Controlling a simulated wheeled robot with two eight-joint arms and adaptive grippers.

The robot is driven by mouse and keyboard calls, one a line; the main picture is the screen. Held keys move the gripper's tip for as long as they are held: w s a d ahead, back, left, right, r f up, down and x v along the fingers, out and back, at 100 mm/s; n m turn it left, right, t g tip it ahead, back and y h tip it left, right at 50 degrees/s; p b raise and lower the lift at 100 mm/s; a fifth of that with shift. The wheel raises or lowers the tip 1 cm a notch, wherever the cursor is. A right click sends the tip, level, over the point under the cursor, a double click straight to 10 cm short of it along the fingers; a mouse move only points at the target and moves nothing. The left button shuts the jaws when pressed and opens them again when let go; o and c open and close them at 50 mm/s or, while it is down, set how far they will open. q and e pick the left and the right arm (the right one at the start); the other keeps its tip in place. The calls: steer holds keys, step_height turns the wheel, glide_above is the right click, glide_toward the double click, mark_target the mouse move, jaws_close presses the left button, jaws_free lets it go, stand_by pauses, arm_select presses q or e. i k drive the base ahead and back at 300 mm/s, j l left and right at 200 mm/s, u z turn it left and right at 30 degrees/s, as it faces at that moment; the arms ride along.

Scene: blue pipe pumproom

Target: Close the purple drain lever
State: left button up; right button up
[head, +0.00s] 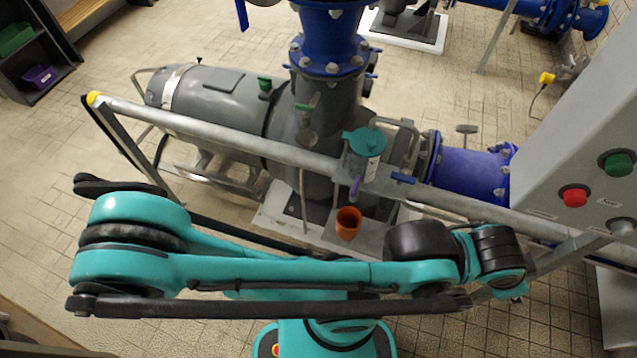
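The purple drain lever (355,187) is a small handle hanging roughly upright below a grey canister with a teal lid (364,141), beside the grey handrail. An orange cup (348,223) stands below the lever on a pale ledge, with a gap between them. One of my teal and black arms crosses the lower part of the head view, in front of the cup's ledge, with its links folded. I make out no gripper fingers, and nothing visible of mine touches the lever.
A grey handrail (230,139) runs across in front of the grey pump (215,105). Blue pipes (468,172) stand behind and right. A grey control box with a red button (574,197) and a green button (617,164) fills the right. A dark shelf (35,55) is at far left.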

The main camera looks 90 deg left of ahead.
mark_target(354, 190)
steer(key=j+u, duration=0.1)
steer(key=u, duration=0.35)
steer(key=j+u, duration=0.15)
steer(key=u, duration=0.3)
steer(key=j+u, duration=0.15)
steer(key=u, duration=0.3)
steer(key=j+u, duration=0.1)
steer(key=u, duration=0.35)
steer(key=j+u, duration=0.15)
steer(key=u, duration=0.3)
steer(key=i+j+z, duration=0.1)
steer(key=j+z, duration=0.2)
steer(key=i+j+z, duration=0.1)
steer(key=j+z, duration=0.2)
